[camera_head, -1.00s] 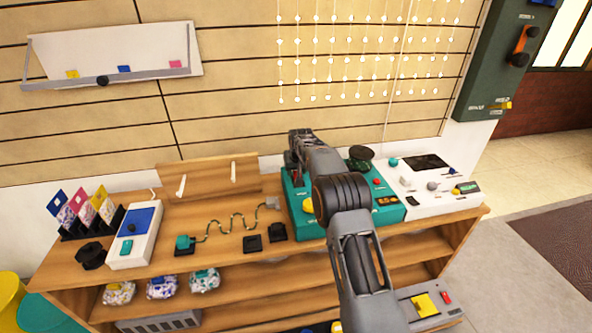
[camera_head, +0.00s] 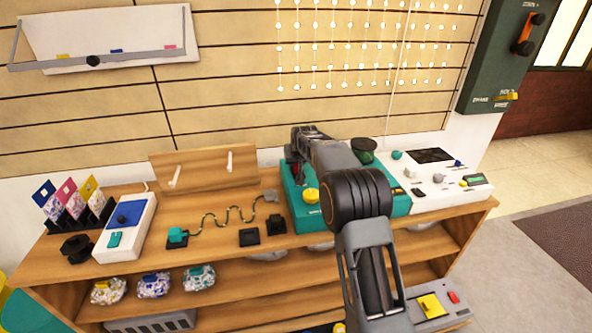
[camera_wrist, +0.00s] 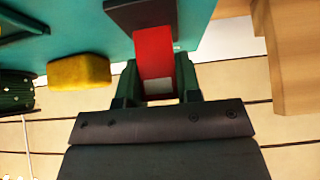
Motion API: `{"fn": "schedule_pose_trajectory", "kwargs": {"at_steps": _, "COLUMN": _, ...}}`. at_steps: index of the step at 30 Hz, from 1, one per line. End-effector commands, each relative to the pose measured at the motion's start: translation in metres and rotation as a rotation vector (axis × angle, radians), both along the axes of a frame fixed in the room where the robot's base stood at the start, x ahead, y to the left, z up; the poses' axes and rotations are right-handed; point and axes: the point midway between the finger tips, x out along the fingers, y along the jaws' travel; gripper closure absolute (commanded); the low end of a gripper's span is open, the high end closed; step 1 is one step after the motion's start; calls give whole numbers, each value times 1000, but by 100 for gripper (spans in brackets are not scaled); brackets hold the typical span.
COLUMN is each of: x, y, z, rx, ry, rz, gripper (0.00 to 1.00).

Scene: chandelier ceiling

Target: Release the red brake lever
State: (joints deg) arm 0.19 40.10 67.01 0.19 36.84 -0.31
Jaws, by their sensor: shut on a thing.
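The red brake lever (camera_wrist: 153,50) sits in a dark slot plate on the teal console (camera_wrist: 85,35) in the wrist view. My gripper (camera_wrist: 158,82) has one dark green finger on each side of the lever and is shut on it. In the head view, my gripper (camera_head: 299,160) is at the left part of the teal console (camera_head: 291,205), largely hidden by my own arm. The lever's exact tilt is hard to tell there. A yellow knob (camera_head: 311,196) sits just in front; a yellow part (camera_wrist: 78,71) also shows left of the lever in the wrist view.
A white control panel (camera_head: 455,195) stands right of the console. Left of it on the wooden bench are a wavy wire track (camera_head: 230,213), a blue-and-white box (camera_head: 126,226) and small black blocks (camera_head: 249,237). A slatted wall (camera_head: 225,110) rises close behind.

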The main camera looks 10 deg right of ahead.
Motion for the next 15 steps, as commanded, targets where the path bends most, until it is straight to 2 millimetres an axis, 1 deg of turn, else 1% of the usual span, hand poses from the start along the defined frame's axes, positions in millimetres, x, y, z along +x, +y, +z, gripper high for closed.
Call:
{"fn": "schedule_pose_trajectory", "kwargs": {"at_steps": 1, "x": 0, "y": 0, "z": -2, "rx": 0, "ry": -14, "rz": 0, "gripper": 92}}
{"fn": "schedule_pose_trajectory", "kwargs": {"at_steps": 6, "x": -1, "y": 0, "z": 2, "rx": 0, "ry": -29, "rz": 0, "gripper": 92}}
{"fn": "schedule_pose_trajectory", "kwargs": {"at_steps": 12, "x": -1, "y": 0, "z": 2, "rx": 0, "ry": -28, "rz": 0, "gripper": 92}}
{"fn": "schedule_pose_trajectory", "kwargs": {"at_steps": 13, "x": -1, "y": 0, "z": 2, "rx": 0, "ry": -28, "rz": 0, "gripper": 67}}
{"fn": "schedule_pose_trajectory", "kwargs": {"at_steps": 15, "x": -1, "y": 0, "z": 2, "rx": 0, "ry": -28, "rz": 0, "gripper": 60}}
